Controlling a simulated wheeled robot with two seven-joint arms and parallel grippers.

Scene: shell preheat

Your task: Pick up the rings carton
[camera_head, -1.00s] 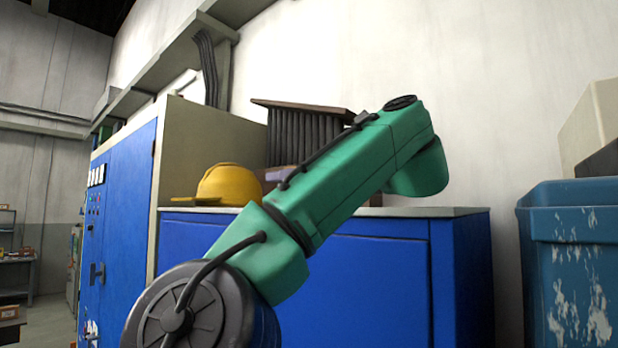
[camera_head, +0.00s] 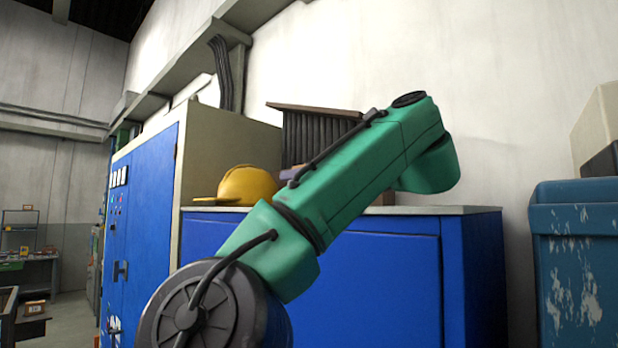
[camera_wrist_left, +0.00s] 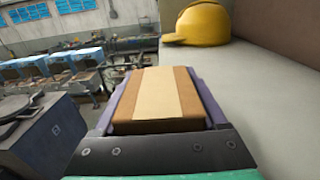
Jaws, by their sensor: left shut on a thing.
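A brown carton with a pale tan stripe (camera_wrist_left: 152,95) sits between the purple fingers of my left gripper (camera_wrist_left: 158,88) in the left wrist view. The gripper is shut on it. The carton appears level with the grey countertop beside it; I cannot tell whether it touches anything below. Any label on it is not readable. In the head view my green left arm crosses the middle and hides the carton and most of the gripper. My right gripper is not in view.
A yellow hard hat (camera_head: 247,186) rests on the counter over a blue cabinet (camera_head: 370,280); it also shows in the left wrist view (camera_wrist_left: 199,24). A dark ribbed object (camera_head: 310,135) stands behind my arm. A blue bin (camera_head: 577,265) is at the right. A tall blue cabinet (camera_head: 145,230) is left.

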